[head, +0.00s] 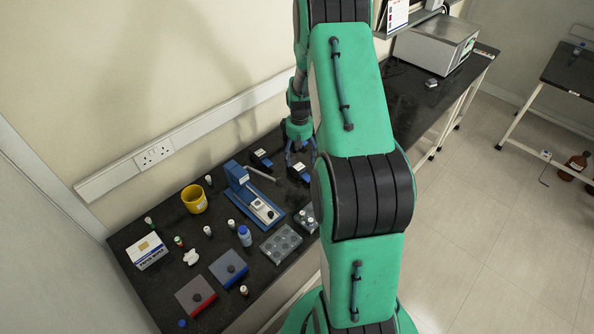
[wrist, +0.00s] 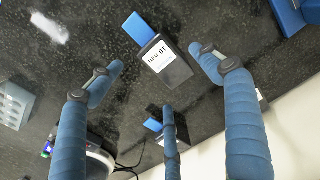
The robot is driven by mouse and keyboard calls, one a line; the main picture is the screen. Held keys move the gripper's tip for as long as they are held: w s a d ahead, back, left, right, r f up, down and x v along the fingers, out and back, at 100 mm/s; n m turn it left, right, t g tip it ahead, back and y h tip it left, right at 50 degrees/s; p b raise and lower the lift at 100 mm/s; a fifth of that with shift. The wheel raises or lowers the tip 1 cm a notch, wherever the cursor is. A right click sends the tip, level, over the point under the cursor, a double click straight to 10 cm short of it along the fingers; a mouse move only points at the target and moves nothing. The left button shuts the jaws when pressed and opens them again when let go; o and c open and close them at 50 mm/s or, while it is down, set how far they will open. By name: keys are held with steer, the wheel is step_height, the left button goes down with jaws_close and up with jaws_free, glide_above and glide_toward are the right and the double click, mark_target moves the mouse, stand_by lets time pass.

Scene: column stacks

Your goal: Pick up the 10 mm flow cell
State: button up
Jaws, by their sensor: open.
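The 10 mm flow cell (wrist: 172,68) is a small dark block with a blue end and a white "10 mm" label. In the wrist view it lies on the black bench between the tips of my gripper (wrist: 157,60), with a gap on each side. My gripper is open and empty. A second, similar blue and black block (wrist: 154,125) lies beyond, partly hidden by my third finger. In the head view my gripper (head: 298,157) hangs by two small blue and black blocks, one on the left (head: 262,158) and one on the right (head: 299,173); their labels are unreadable there.
A grey well plate (head: 281,243) and a vial rack (head: 306,219) stand towards the front edge. A yellow cup (head: 194,199) and several small vials are farther left. The wall is close behind.

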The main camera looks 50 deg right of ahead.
mark_target(299, 163)
steer(key=shift+f, duration=0.6)
steer(key=shift+f, duration=0.15)
steer(key=shift+f+b, duration=0.5)
steer(key=shift+f, duration=2)
steer(key=c, duration=1.5)
steer(key=shift+o, duration=0.2)
steer(key=shift+r, duration=0.2)
steer(key=shift+r, duration=0.6)
step_height(299, 163, up, 2)
steer(key=shift+p, duration=0.4)
steer(key=s+a, duration=0.3)
steer(key=s, duration=0.1)
steer(key=s+a+r+p, duration=0.1)
steer(key=s+a, duration=0.2)
steer(key=s, duration=0.1)
steer(key=s+a, duration=0.3)
steer(key=s, duration=0.2)
steer(key=shift+a+r, duration=0.25)
